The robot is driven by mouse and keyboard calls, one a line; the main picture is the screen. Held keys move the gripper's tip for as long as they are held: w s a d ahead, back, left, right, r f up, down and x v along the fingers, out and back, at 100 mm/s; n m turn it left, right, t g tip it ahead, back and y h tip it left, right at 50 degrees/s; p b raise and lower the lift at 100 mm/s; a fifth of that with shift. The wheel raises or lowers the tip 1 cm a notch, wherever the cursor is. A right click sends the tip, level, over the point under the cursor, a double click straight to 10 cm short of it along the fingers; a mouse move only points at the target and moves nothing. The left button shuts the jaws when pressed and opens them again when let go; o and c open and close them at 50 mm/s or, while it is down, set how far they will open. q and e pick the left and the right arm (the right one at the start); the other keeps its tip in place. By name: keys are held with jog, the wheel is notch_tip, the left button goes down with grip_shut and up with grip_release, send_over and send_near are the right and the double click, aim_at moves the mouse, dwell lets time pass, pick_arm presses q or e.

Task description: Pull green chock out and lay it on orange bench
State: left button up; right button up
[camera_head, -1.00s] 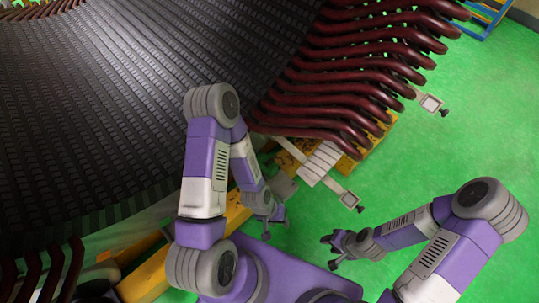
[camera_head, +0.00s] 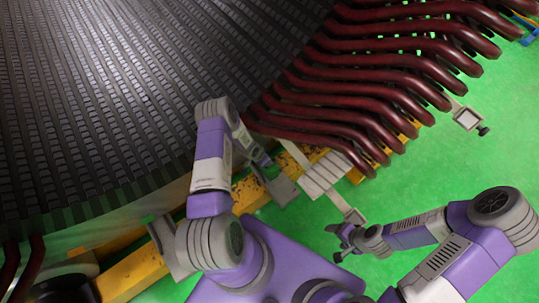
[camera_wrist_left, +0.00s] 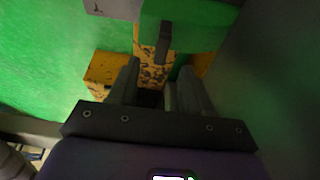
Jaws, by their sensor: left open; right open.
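In the left wrist view a darker green block (camera_wrist_left: 200,28), which looks like the green chock, lies beyond my left gripper's fingers, with a short dark bar in front of it. My left gripper (camera_wrist_left: 160,92) is open, and nothing shows between its fingers. In the head view that gripper is small and partly hidden beside the stator's edge. The orange bench looks like the rusty yellow-orange beam (camera_head: 135,276), running along the stator's lower edge; part of it also shows in the left wrist view (camera_wrist_left: 103,69). My right gripper (camera_head: 338,243) is open and empty over the green floor.
The large dark slotted stator (camera_head: 90,110) fills the upper left. Several dark red bars (camera_head: 370,88) stick out at the upper right. A pale stacked block (camera_head: 323,175) and grey brackets (camera_head: 468,118) sit near the bars. Green floor (camera_head: 455,165) is clear at the right.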

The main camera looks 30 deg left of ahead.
aim_at(271, 173)
pick_arm(q)
jog(key=shift+w+a, duration=0.1)
jog(key=b+x, duration=0.3)
jog(key=x, duration=0.4)
jog(key=shift+f+b, duration=0.25)
jog(key=shift+b, duration=0.05)
jog(key=shift+c, duration=0.2)
grip_shut()
